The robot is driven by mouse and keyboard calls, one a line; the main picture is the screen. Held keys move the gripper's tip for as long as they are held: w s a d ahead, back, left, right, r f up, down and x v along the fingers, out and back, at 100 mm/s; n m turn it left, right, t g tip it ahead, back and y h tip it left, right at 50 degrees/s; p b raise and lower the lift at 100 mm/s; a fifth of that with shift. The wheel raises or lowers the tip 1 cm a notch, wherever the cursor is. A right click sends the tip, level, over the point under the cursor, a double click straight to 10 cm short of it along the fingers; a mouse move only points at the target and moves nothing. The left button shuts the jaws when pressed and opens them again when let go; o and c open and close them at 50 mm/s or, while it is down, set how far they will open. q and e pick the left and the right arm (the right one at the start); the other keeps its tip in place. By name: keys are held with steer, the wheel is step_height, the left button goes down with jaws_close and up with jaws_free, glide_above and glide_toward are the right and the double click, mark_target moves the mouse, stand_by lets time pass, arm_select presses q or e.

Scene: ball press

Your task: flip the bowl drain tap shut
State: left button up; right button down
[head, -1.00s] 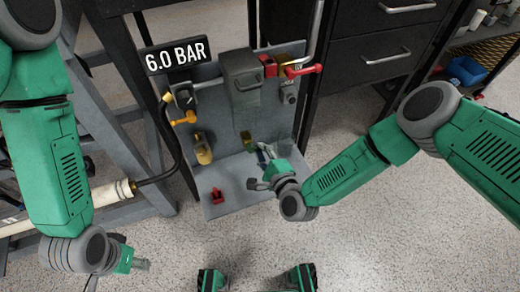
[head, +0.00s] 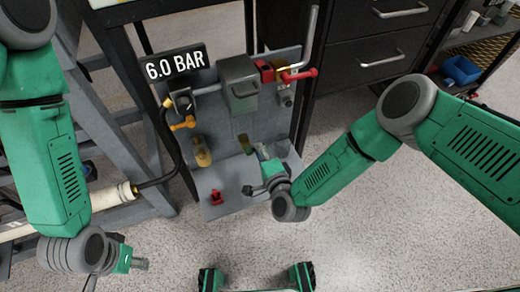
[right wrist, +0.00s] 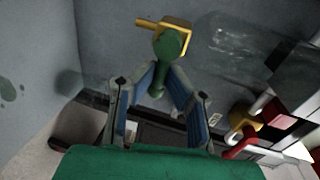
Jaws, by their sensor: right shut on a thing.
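A small tap with a yellow body (right wrist: 177,27) and a round-headed green handle (right wrist: 170,45) is at the top middle of the right wrist view. It looks like the bowl drain tap. In the head view a yellow-green piece (head: 245,142) on the grey panel seems to be the same tap, partly hidden by my right gripper (head: 262,158). In the wrist view the blue-padded fingers of my right gripper (right wrist: 163,85) are closed around the green handle's lower end. My left gripper (head: 139,264) hangs empty at lower left, away from the panel; its jaw opening is too small to read.
A grey box (head: 240,82) and a tap with a red lever (head: 301,75) are higher on the panel. An orange lever (head: 184,122), a yellow bottle-like part (head: 201,152) and a red piece (head: 217,196) are left of my right gripper. Floor in front is clear.

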steer(key=shift+s+a+f, duration=0.2)
steer(key=shift+s, duration=0.05)
steer(key=c, duration=1.6)
jaws_free()
steer(key=shift+w+r, duration=0.1)
steer(key=v, duration=1.2)
